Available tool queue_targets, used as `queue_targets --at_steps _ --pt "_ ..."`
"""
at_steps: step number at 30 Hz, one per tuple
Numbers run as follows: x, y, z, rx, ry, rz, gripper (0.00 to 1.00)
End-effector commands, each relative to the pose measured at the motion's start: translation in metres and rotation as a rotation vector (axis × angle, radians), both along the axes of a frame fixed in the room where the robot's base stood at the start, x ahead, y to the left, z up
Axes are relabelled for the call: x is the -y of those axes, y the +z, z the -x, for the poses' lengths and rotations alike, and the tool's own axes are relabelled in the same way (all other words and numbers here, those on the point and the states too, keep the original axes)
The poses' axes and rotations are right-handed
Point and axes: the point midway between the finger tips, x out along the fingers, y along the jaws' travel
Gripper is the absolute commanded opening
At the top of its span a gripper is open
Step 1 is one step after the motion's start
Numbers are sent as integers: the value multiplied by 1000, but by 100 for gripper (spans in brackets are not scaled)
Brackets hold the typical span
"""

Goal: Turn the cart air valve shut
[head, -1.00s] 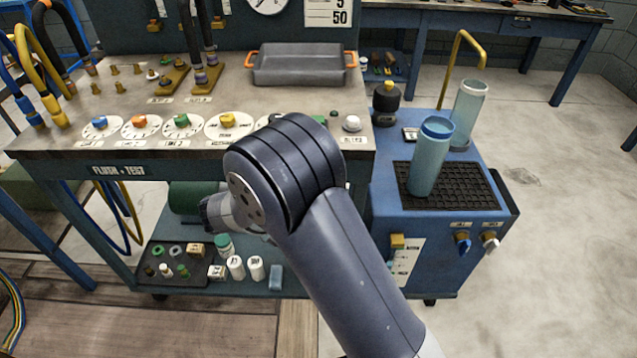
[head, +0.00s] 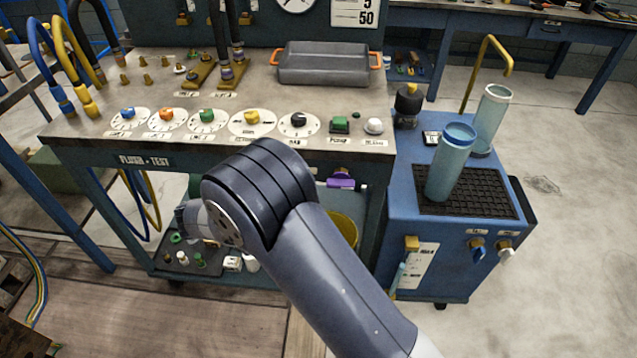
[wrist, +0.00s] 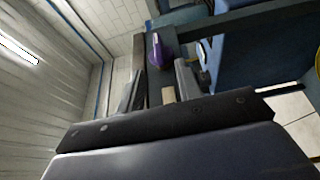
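The blue cart (head: 400,200) stands right of the bench. Its front carries a blue handle (head: 477,249) and a white handle (head: 506,254) on brass fittings under small labels. A brass fitting (head: 412,243) sits further left, with a pale lever hanging below it. I cannot read which handle is the air valve. My gripper is hidden behind my arm in the head view. In the wrist view my gripper (wrist: 160,82) is open, with nothing between its fingers. A purple handle (wrist: 159,52) shows beyond the fingertips; a purple part (head: 341,180) also shows under the bench edge.
The bench (head: 205,146) holds several dial knobs, a green button (head: 340,123) and a grey tray (head: 328,65). Two bluish cylinders (head: 451,162) stand on the cart top. A yellow bucket (head: 345,228) is below the bench. The floor right of the cart is clear.

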Motion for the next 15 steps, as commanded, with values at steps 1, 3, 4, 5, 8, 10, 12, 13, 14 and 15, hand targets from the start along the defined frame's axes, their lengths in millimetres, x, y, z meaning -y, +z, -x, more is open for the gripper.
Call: queue_targets --at_steps 1,3,4,5,8,10,12,13,14,15 --pt "-4 8 1 -1 0 0 34" --pt "-8 7 2 -1 1 1 34" --pt "-9 7 3 -1 1 1 34" --pt "-11 6 4 0 1 1 34" --pt "-15 5 5 0 0 0 34" --pt "-16 4 6 1 0 0 34" --pt "-17 3 7 0 0 0 34" --pt "-18 2 7 0 0 0 34" --pt "-18 2 7 0 0 0 34" --pt "-18 1 7 0 -1 0 34"
